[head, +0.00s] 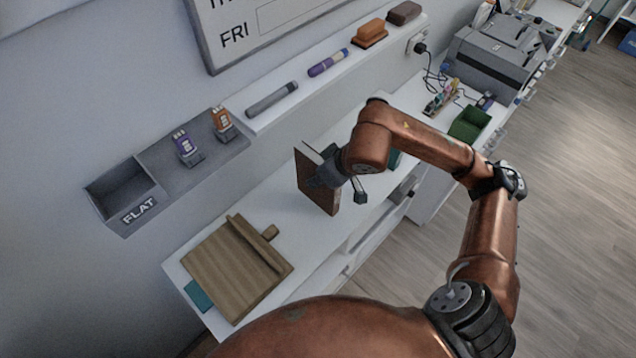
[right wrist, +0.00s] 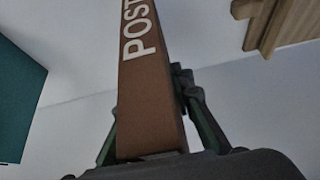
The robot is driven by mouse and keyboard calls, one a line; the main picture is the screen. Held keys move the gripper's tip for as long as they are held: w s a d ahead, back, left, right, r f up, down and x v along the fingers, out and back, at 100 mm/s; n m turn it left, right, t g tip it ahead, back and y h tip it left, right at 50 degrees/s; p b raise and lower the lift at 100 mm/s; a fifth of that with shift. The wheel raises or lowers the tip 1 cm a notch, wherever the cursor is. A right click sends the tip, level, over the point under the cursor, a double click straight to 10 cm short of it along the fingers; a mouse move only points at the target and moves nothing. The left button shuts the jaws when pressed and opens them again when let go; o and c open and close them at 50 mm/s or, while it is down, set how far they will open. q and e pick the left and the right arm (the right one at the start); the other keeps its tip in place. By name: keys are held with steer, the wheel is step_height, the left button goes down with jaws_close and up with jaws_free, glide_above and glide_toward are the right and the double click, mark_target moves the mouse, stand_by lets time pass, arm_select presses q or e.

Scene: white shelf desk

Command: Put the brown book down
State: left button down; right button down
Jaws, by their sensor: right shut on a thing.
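The brown book (head: 315,188) stands upright over the white desk (head: 280,205), near the middle of the head view. My right gripper (head: 322,172) is shut on it from the right side. I cannot tell whether its lower edge touches the desk. In the right wrist view the brown spine of the book (right wrist: 150,95) shows white letters reading "POST", with the gripper's fingers (right wrist: 152,115) on either side of it. My left gripper is not in view.
A wooden board with a raised strip (head: 235,268) lies at the desk's near left, over a teal item (head: 199,296). A grey wall holder marked FLAT (head: 125,195) and a ledge with markers (head: 272,99) run along the wall. A green tray (head: 469,124) and printer (head: 497,58) stand farther back.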

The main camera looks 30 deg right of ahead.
steer(key=shift+f, duration=1.4)
steer(key=shift+f+b, duration=0.2)
steer(key=shift+b, duration=0.15)
steer(key=c, duration=1.7)
jaws_free()
steer(key=shift+r, duration=0.1)
